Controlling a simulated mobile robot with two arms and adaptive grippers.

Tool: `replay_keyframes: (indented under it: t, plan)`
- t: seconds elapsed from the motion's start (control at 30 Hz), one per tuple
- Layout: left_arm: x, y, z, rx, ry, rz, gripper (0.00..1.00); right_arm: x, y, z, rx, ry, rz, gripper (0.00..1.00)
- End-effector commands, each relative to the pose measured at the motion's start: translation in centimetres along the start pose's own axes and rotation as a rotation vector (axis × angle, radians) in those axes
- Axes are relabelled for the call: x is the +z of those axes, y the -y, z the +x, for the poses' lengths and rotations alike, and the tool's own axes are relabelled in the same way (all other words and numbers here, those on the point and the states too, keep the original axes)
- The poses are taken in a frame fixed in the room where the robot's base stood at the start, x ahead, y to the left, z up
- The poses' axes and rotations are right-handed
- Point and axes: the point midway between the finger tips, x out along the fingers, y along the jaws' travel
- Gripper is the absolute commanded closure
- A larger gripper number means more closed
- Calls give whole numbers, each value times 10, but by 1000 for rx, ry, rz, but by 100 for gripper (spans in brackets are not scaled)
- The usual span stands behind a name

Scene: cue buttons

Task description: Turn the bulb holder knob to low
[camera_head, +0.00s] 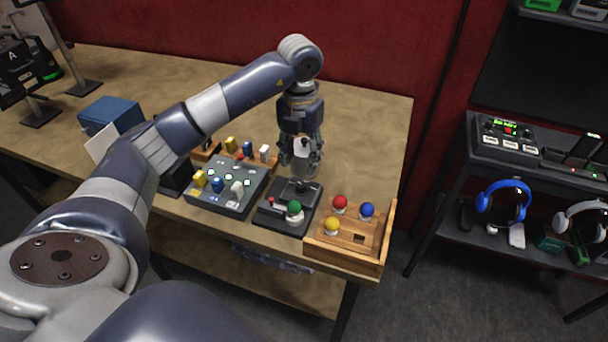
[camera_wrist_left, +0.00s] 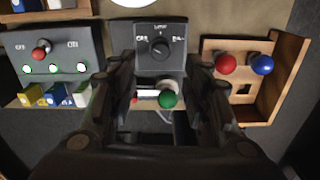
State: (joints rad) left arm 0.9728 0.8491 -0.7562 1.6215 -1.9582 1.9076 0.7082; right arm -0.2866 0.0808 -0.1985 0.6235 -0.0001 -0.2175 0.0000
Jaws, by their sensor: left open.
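The bulb holder is a black box (camera_head: 278,217) on the table; it also shows in the left wrist view (camera_wrist_left: 150,72). Its dark round knob (camera_wrist_left: 160,47) sits on a panel with a label above it and one on each side. The top label seems to read LOW and the left one OFF; the pointer direction is too small to tell. My left gripper (camera_head: 301,168) points down above the back of the holder, open and empty. In the left wrist view its fingers (camera_wrist_left: 160,75) stand on either side of the holder. A green ball (camera_head: 294,208) is at the holder's front. My right gripper is not in view.
Left of the holder is a grey button panel (camera_head: 217,203) with lit dots, a red knob and coloured blocks. Right is a wooden tray (camera_head: 340,253) with red, blue and yellow balls. A pale clear object (camera_head: 304,150) shows by my fingers. The table's back right is clear.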

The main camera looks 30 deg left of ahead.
Motion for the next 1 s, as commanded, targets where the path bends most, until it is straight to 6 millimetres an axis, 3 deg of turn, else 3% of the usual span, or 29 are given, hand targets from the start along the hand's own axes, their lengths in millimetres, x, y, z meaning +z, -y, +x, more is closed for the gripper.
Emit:
replay_keyframes:
  t: [0.1,0.23,0.4,0.6,0.83,1.0]
  plan:
    - [-2,0,23,1,-7,-1,56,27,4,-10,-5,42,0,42]
    - [-2,1,47,0,-6,1,56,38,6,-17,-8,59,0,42]
    - [-1,1,71,-1,-3,1,56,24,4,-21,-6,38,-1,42]
    - [0,1,83,-1,0,1,56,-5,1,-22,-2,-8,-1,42]
    - [0,1,84,-1,0,2,56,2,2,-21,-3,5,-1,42]
    - [0,1,83,-1,0,2,92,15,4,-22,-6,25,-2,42]
